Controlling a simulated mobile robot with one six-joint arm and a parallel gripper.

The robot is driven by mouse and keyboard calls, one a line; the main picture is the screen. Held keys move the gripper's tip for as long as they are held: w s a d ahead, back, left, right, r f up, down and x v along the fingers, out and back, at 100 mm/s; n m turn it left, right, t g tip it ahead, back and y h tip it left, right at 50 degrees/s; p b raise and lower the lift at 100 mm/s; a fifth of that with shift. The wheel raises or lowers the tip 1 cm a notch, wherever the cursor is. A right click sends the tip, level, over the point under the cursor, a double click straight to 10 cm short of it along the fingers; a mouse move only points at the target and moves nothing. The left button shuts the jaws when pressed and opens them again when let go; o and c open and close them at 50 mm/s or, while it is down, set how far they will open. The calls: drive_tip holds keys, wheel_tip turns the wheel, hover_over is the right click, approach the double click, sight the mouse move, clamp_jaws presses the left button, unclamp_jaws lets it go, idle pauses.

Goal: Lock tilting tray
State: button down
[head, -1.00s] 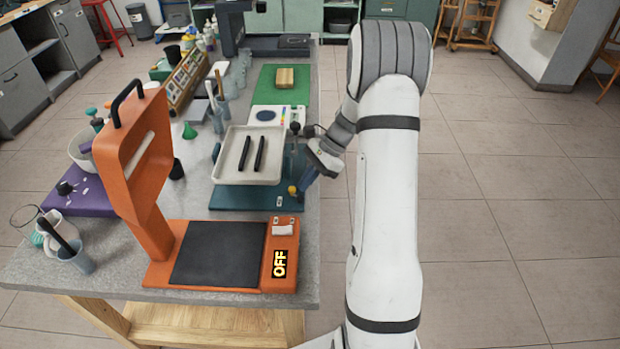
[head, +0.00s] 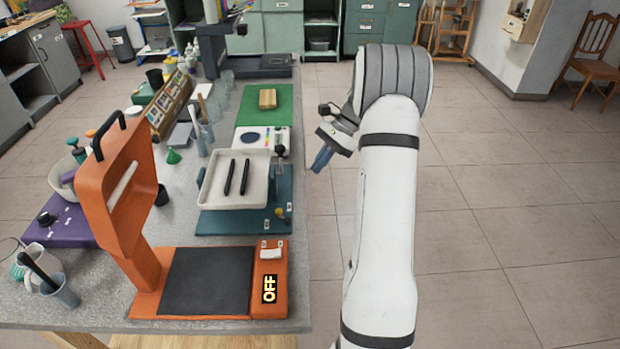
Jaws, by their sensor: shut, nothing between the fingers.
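The tilting tray (head: 208,198) is a white, shallow tray on a teal base (head: 240,224), left of my arm on the table. Two black bars (head: 237,177) lie in it. Its exact tilt is hard to tell. A black-knobbed post (head: 280,152) stands at the tray's right rear corner. A small yellow knob (head: 281,213) sits at the base's right front. My gripper (head: 322,160), with blue fingers, is shut and empty. It hangs over the floor beyond the table's right edge, to the right of the tray and apart from it.
A green mat (head: 266,103) with a wooden block (head: 268,98) lies behind. Floor to the right is clear.

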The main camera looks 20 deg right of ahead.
drive_tip(key=shift+d+r, duration=0.2)
drive_tip(key=shift+r, duration=0.15)
drive_tip(key=s+m+t+b, duration=0.1)
drive_tip(key=s+m+t, duration=0.2)
drive_tip(key=s+m, duration=0.2)
drive_tip(key=shift+s+a, duration=0.2)
drive_tip(key=shift+s, duration=0.75)
approach(281, 215)
wheel_tip(281, 215, down, 3)
drive_tip(key=shift+w+a+f, duration=0.15)
drive_tip(key=shift+a, duration=0.4)
drive_tip(key=shift+w+a+f, duration=0.2)
drive_tip(key=shift+a, duration=0.3)
drive_tip(key=shift+w+a+f, duration=0.15)
drive_tip(key=shift+a, duration=0.4)
